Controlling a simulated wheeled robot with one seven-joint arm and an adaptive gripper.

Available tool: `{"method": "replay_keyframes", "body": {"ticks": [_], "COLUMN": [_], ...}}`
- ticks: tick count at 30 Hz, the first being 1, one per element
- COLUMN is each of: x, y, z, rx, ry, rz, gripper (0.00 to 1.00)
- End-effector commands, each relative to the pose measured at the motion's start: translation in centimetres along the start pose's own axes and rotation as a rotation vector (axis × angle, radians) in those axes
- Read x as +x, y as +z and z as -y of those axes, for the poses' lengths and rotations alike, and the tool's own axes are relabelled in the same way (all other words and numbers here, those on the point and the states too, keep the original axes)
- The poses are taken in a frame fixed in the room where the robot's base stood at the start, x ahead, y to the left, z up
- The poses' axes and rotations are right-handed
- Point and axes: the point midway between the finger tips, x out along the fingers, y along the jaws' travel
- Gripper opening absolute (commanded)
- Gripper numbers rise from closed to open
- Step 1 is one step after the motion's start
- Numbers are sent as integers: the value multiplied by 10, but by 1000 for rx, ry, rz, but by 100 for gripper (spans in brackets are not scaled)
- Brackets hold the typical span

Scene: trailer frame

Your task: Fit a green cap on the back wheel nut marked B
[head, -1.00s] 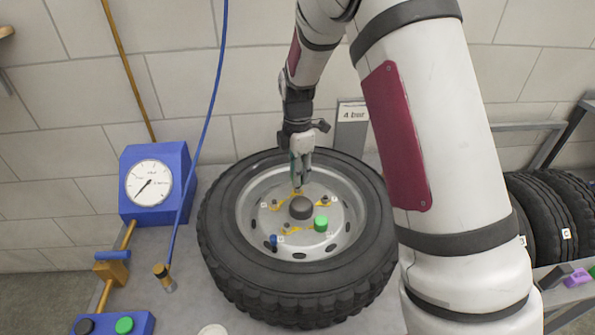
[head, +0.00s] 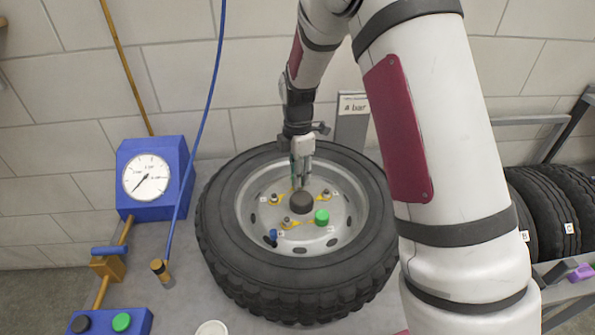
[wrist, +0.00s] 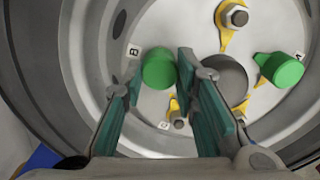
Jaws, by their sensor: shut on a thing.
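My gripper (head: 301,183) reaches down to the back of the wheel's rim, just behind the dark hub (head: 302,203). In the wrist view my gripper (wrist: 160,65) has its teal fingers on either side of a green cap (wrist: 158,69) and is shut on it. The label B (wrist: 133,50) is right beside this cap. The nut at B is hidden under the cap and fingers, so I cannot tell whether the cap is seated. Another green cap (head: 322,217) sits at the front right of the hub; it also shows in the wrist view (wrist: 283,70).
The tyre (head: 240,268) lies flat around the grey rim. Bare nuts with yellow pointers stand around the hub, one at the front left (head: 287,222). A blue valve piece (head: 273,236) is at the front. A blue gauge box (head: 150,180) stands left; spare tyres (head: 545,212) are right.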

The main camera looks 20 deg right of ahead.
Motion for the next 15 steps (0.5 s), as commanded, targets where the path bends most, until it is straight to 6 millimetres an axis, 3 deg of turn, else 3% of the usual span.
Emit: {"method": "replay_keyframes", "body": {"ticks": [10,11,12,13,15], "x": [3,3,3,3,3], "y": [0,0,0,0,0], "z": [0,0,0,0,0], "rx": [0,0,0,0,0], "ry": [0,0,0,0,-1], "rz": [0,0,0,0,0], "gripper": [16,31,40,47,50]}}
